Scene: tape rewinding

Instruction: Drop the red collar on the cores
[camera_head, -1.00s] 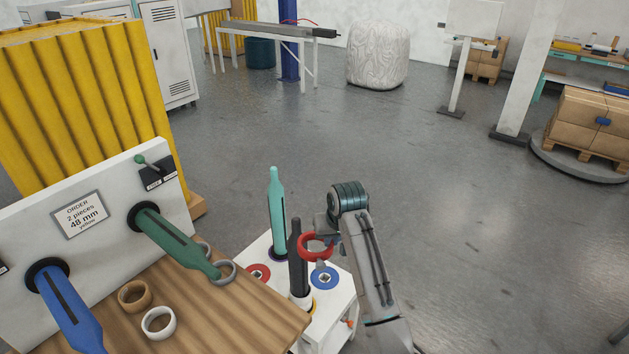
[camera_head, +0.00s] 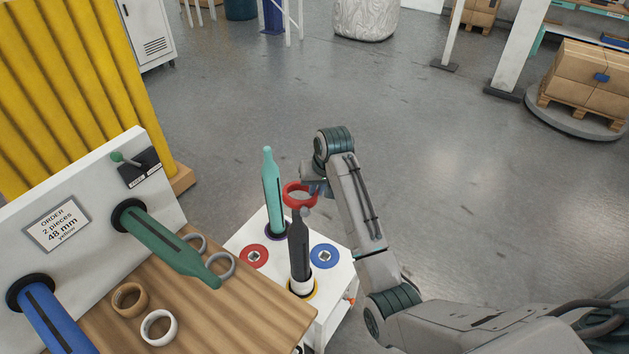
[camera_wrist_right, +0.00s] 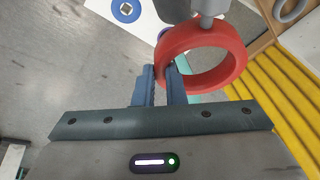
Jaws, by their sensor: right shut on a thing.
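My right gripper (camera_head: 313,190) is shut on the red collar (camera_head: 286,195), gripping its rim from the right. The collar is held roughly level, just above the tip of the dark post (camera_head: 299,240) in the head view. A white core (camera_head: 302,288) sits around the foot of that post. In the right wrist view the collar (camera_wrist_right: 237,62) shows large beyond the fingers (camera_wrist_right: 160,72), its hole clear to see. I cannot tell exactly how well the hole lines up with the tip. My left gripper is not in view.
The green post (camera_head: 272,195) stands close by on the white stand (camera_head: 334,285), with red (camera_head: 254,256) and blue (camera_head: 324,256) discs. The wooden table (camera_head: 213,315) holds several loose rings. A green bar (camera_head: 170,243) juts from the white panel. Open floor lies right.

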